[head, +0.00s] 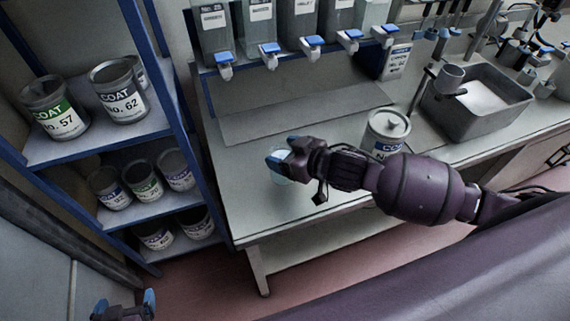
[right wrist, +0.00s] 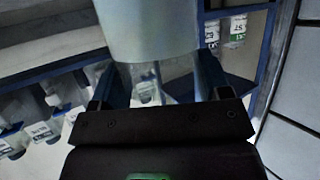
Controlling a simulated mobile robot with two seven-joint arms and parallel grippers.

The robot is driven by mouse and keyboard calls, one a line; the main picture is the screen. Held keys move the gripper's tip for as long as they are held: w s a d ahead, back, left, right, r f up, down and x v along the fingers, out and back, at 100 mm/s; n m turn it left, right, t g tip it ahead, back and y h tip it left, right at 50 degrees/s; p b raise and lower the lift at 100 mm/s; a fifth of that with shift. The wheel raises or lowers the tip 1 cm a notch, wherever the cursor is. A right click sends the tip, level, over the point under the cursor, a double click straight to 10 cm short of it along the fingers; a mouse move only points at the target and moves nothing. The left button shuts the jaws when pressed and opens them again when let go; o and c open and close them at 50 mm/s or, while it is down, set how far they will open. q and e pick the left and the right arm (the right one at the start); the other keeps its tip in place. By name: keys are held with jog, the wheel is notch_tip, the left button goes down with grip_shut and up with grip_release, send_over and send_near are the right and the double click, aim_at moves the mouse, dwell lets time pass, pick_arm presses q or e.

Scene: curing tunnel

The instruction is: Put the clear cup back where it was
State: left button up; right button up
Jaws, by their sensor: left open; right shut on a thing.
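The clear cup (head: 280,179) shows as a small pale, bluish shape under my right gripper (head: 281,160) in the head view. The gripper is shut on it above the left part of the bench. I cannot tell whether the cup touches the bench top, and the fingers hide much of it. In the right wrist view the cup (right wrist: 150,32) is a pale cylinder between the fingers of my right gripper (right wrist: 156,82). My left gripper (head: 128,304) is open and empty at the bottom left of the head view, in front of the shelf.
A row of dispensers with blue taps (head: 311,41) hangs over the bench (head: 236,185). A labelled coat can (head: 386,130) stands behind my right forearm. A grey sink (head: 470,122) is at the right. A blue-framed shelf (head: 60,150) with several coat cans stands at the left.

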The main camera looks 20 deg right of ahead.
jog(key=shift+f, duration=2.2)
jog(key=shift+f, duration=0.15)
jog(key=o, duration=1.4)
jog(key=shift+o, duration=0.2)
jog(key=v, duration=1.2)
jog(key=s+d+f+m+h, duration=0.2)
jog(key=s+d+f+h, duration=0.1)
jog(key=f, duration=0.4)
jog(key=s+d+f+m+h, duration=0.3)
jog(key=s+d+f+h, duration=0.1)
jog(key=f, duration=0.4)
jog(key=shift+s+m, duration=0.3)
jog(key=shift+s, duration=0.5)
jog(key=shift+f, duration=0.1)
